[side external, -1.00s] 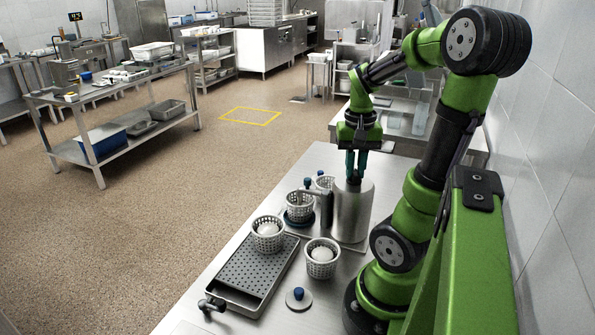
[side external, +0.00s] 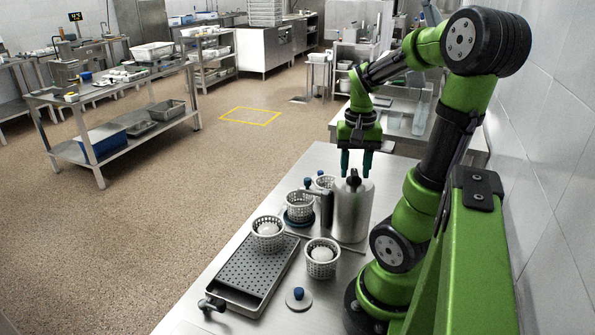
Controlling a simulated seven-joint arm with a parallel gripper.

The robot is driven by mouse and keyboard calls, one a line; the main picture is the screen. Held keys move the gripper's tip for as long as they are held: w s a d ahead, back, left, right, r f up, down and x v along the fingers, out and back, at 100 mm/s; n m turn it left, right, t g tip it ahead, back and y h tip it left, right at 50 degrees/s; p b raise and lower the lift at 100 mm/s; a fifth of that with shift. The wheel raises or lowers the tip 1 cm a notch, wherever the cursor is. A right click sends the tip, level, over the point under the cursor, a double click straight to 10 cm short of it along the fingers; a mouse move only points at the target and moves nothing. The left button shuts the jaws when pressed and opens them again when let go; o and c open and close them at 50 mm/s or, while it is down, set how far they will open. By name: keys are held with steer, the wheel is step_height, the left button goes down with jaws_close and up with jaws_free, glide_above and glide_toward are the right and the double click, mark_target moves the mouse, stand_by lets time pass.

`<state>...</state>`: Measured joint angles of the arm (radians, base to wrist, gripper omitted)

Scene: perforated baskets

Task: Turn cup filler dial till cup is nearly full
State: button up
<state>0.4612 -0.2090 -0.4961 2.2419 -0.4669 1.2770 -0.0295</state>
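The cup filler is a grey metal canister (side external: 352,212) with a dark spout arm (side external: 317,194) on its left. A small dark dial (side external: 353,178) shows on its top. My gripper (side external: 357,163) is just above the dial, its two teal fingers spread apart with nothing between them. A white perforated cup (side external: 299,207) stands on a blue round base (side external: 298,222) by the spout. I cannot make out its fill level.
Perforated cups with a white round thing inside stand on the drain tray (side external: 250,280) and on the table right of it (side external: 321,262). A blue-knobbed disc (side external: 299,298) lies near the front.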

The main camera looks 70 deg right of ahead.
mark_target(355, 171)
steer(key=shift+r, duration=0.1)
step_height(355, 171, up, 17)
stand_by(0.5)
